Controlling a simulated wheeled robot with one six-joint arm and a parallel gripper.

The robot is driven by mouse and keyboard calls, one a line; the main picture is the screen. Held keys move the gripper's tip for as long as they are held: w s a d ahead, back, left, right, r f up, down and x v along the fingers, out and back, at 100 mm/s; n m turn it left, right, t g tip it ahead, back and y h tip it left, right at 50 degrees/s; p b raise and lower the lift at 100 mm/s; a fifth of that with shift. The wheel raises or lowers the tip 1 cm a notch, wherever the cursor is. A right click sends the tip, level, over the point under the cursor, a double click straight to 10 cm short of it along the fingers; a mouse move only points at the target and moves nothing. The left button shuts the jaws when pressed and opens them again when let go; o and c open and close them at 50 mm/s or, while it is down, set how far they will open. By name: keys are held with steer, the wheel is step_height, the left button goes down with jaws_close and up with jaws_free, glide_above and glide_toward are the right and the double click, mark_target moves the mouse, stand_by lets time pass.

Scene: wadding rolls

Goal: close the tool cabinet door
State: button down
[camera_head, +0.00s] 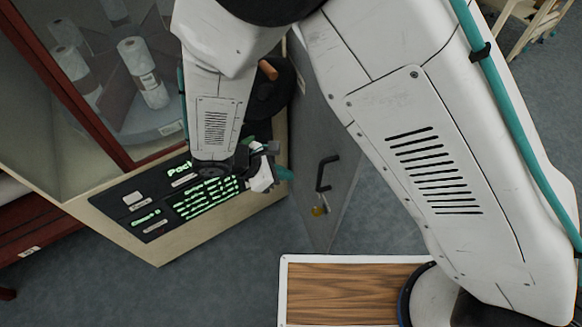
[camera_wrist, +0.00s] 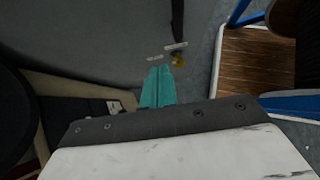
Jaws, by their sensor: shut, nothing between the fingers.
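The tool cabinet door is a grey panel (camera_head: 312,215) standing out at an angle, to the right of the pale cabinet body. It carries a black handle (camera_head: 322,175) with a brass-coloured piece (camera_head: 319,210) hanging below it. My gripper (camera_head: 284,174) is at the door's left side, its teal fingers shut and empty. In the wrist view the teal fingers (camera_wrist: 157,88) lie together in front of a grey surface, with the brass-coloured piece (camera_wrist: 178,60) just beyond their tips. I cannot tell whether the fingers touch the door. My arm hides the door's upper part.
A dark control panel (camera_head: 190,205) with green lit text is left of my gripper. Above it, a red-framed glass case (camera_head: 100,130) holds several white rolls. A wood-topped surface with a white rim (camera_head: 284,285) stands at the bottom. Grey floor shows between.

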mark_target(326, 178)
steer(key=shift+w+d+f, duration=0.5)
steer(key=shift+d+f, duration=0.4)
steer(key=shift+d, duration=0.55)
steer(key=shift+w+d+f, duration=0.5)
steer(key=shift+d+f, duration=0.4)
steer(key=shift+d, duration=0.55)
steer(key=shift+w+d+f, duration=0.5)
steer(key=shift+d+f, duration=0.4)
steer(key=shift+d, duration=0.55)
steer(key=shift+d, duration=0.1)
